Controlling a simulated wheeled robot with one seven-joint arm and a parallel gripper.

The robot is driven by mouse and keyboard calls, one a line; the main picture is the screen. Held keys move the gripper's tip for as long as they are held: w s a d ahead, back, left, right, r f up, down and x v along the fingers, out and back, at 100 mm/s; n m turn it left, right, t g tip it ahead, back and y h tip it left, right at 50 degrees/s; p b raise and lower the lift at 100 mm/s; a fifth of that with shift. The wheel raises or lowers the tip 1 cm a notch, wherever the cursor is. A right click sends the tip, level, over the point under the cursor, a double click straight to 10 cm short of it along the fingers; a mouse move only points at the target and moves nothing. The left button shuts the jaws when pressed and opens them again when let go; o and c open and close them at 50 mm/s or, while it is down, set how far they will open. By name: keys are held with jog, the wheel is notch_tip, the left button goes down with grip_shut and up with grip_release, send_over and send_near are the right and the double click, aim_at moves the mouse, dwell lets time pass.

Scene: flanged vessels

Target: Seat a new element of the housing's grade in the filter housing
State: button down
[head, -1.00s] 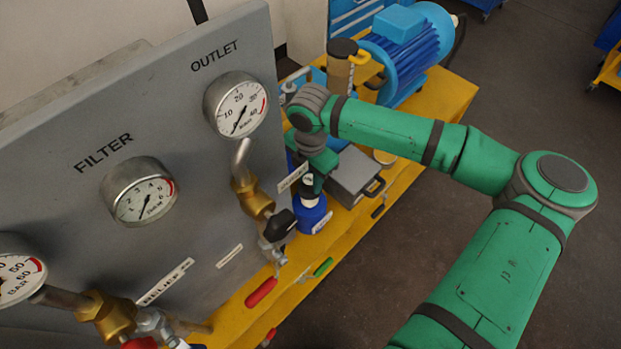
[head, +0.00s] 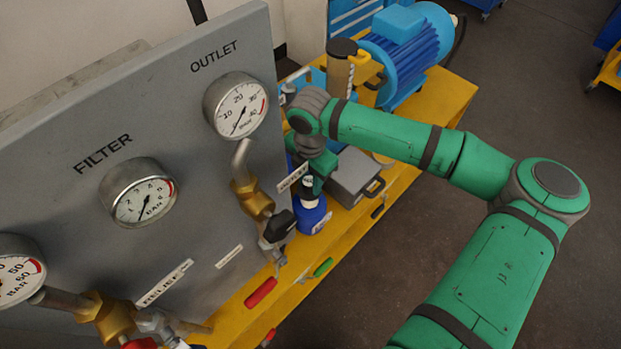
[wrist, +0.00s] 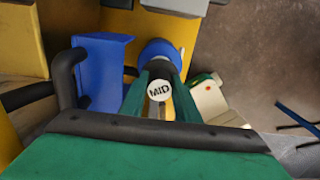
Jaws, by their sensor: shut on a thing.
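My gripper (head: 312,172) is shut on a dark-topped filter element (head: 308,184) with a white round label. In the wrist view, the label on the element (wrist: 159,90) reads MID, between the green fingers of my gripper (wrist: 160,105). A blue round vessel (head: 311,218), seemingly the filter housing, stands below the element on the yellow bench. Its blue rim also shows in the wrist view (wrist: 160,50), behind the element. The element's lower end is hidden, so I cannot tell whether it is inside the vessel. Any grade marking on the vessel is unreadable.
A grey gauge panel (head: 130,110) with brass valves (head: 256,206) stands close on the left. A grey box (head: 352,178) sits right of the vessel. A blue motor (head: 408,45) and a beige canister (head: 341,65) stand behind.

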aim_at(310, 193)
jog(key=shift+f, duration=3.25)
jog(key=c, duration=1.3)
grip_release()
jog(key=shift+o, duration=0.2)
notch_tip(310, 193, up, 11)
jog(key=shift+f, duration=0.1)
